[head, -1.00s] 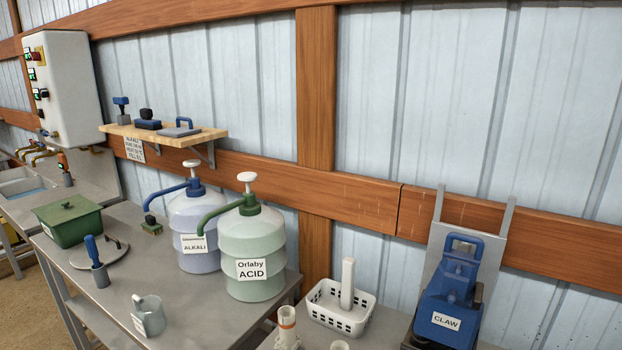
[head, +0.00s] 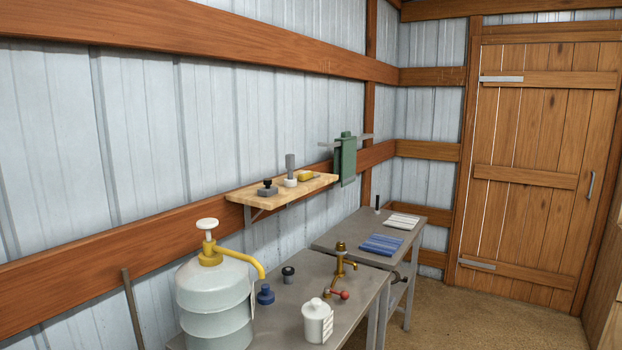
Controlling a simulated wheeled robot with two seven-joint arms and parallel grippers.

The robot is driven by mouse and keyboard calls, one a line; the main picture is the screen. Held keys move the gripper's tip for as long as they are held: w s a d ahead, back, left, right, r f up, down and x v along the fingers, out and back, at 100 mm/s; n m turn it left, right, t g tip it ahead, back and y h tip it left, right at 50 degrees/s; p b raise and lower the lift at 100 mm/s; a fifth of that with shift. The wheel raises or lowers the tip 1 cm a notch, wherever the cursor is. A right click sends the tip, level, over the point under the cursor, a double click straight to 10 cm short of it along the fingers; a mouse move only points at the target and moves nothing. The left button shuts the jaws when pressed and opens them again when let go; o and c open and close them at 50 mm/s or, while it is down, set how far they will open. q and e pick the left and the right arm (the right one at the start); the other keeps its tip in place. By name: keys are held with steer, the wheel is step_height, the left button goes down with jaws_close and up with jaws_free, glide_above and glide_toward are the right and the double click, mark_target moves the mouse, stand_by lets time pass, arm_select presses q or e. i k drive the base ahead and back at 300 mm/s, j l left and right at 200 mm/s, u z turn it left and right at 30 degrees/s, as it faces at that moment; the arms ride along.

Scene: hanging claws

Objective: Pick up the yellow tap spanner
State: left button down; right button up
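I cannot pick out a tap spanner for certain. A small yellow object (head: 308,176) lies on the wooden wall shelf, too small to tell what it is. A brass tap (head: 341,258) stands upright on the grey bench, and a brass-coloured piece with a red knob (head: 337,294) is just in front of it. Neither of my grippers is in view.
A large pale jug with a yellow pump (head: 213,300) stands at the bench's left. A white lidded pot (head: 317,322) and small blue and black stoppers (head: 265,294) stand nearby. Folded blue cloth (head: 381,245) lies on the farther bench (head: 335,234). Floor is clear before the wooden door (head: 535,170).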

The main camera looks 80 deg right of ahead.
mark_target(305, 176)
steer(key=z, duration=2.65)
steer(key=l+u, duration=0.1)
steer(key=u, duration=0.35)
steer(key=i+l+u, duration=0.1)
steer(key=l+u, duration=0.3)
steer(key=l, duration=0.3)
steer(key=l+u, duration=0.4)
steer(key=l, duration=0.3)
